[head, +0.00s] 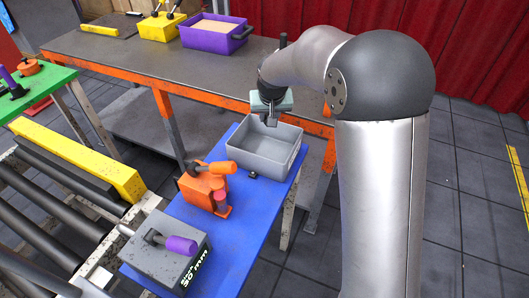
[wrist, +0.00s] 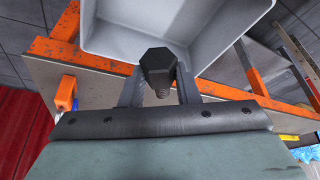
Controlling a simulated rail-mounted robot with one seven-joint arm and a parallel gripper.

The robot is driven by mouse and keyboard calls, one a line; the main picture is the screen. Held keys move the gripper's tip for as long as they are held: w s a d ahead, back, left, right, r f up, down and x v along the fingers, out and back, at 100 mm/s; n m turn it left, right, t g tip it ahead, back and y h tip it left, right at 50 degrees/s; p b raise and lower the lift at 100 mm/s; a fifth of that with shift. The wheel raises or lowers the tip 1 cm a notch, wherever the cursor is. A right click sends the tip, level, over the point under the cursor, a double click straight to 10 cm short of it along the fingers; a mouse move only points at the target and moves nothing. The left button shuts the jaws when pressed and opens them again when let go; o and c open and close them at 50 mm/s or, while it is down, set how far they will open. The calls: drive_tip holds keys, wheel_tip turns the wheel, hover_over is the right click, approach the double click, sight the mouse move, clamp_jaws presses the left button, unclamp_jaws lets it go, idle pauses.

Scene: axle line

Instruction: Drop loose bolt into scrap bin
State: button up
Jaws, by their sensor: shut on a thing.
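In the wrist view a dark hex-headed bolt (wrist: 158,66) sits between the fingers of my gripper (wrist: 158,88), its head toward the camera. My gripper is shut on it. In the head view my gripper (head: 270,122) hangs at the back left of a grey open bin (head: 264,164), over its rim area. The bolt is too small to make out there. The bin stands on the far end of a blue table and looks empty. In the wrist view the bin (wrist: 225,22) fills the top middle, just beyond the bolt.
On the blue table (head: 239,243) stand an orange block (head: 195,192) with an orange-handled tool and a grey block (head: 160,262) with a purple-handled tool. A long workbench (head: 160,55) behind carries a purple bin (head: 212,32) and a yellow bin (head: 161,27). A roller conveyor (head: 40,215) lies left.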

drive_tip(key=o, duration=1.1)
drive_tip(key=b+v, duration=0.2)
drive_tip(key=v, duration=1.5)
drive_tip(key=shift+s+r, duration=0.1)
drive_tip(key=shift+r, duration=0.05)
drive_tip(key=s+d+f+g, duration=0.1)
drive_tip(key=s+d+f, duration=0.4)
drive_tip(key=s, duration=0.4)
drive_tip(key=s+d+f+m+g, duration=0.1)
drive_tip(key=s+d+f, duration=0.5)
drive_tip(key=s, duration=0.4)
drive_tip(key=s+d+f+g, duration=0.2)
drive_tip(key=s+d+f, duration=0.3)
drive_tip(key=s, duration=0.4)
drive_tip(key=shift+s+d+f+h, duration=0.15)
drive_tip(key=shift+s+f+h, duration=0.05)
drive_tip(key=shift+s+h, duration=0.1)
